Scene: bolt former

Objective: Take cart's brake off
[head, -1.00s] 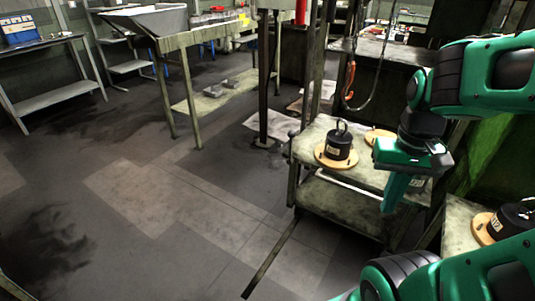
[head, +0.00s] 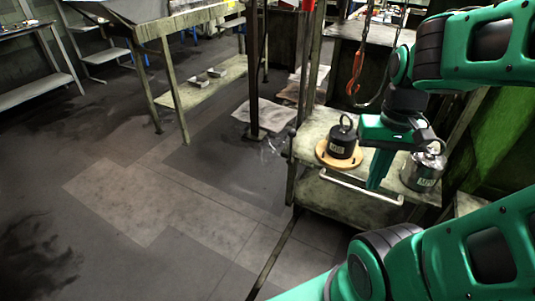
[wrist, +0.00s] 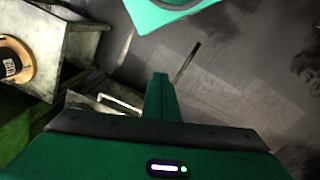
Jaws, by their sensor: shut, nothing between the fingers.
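The cart (head: 312,140) is a worn grey two-tier metal trolley at right of centre in the head view, with a pale handle bar (head: 362,188) along its near side. It carries a black weight (head: 342,142) on a wooden disc and a silver weight (head: 423,172). A thin dark bar (head: 271,256) runs from the cart's near left corner along the floor; I cannot tell whether it is the brake. My green gripper (head: 376,184) is shut and empty, pointing down in front of the cart's near side. Its shut fingers (wrist: 160,92) also show in the wrist view, beside the handle bar (wrist: 118,103).
A dark post (head: 254,75) stands behind the cart, and an orange hook (head: 355,72) hangs above it. A long workbench (head: 205,85) is at the back. The floor at left is clear.

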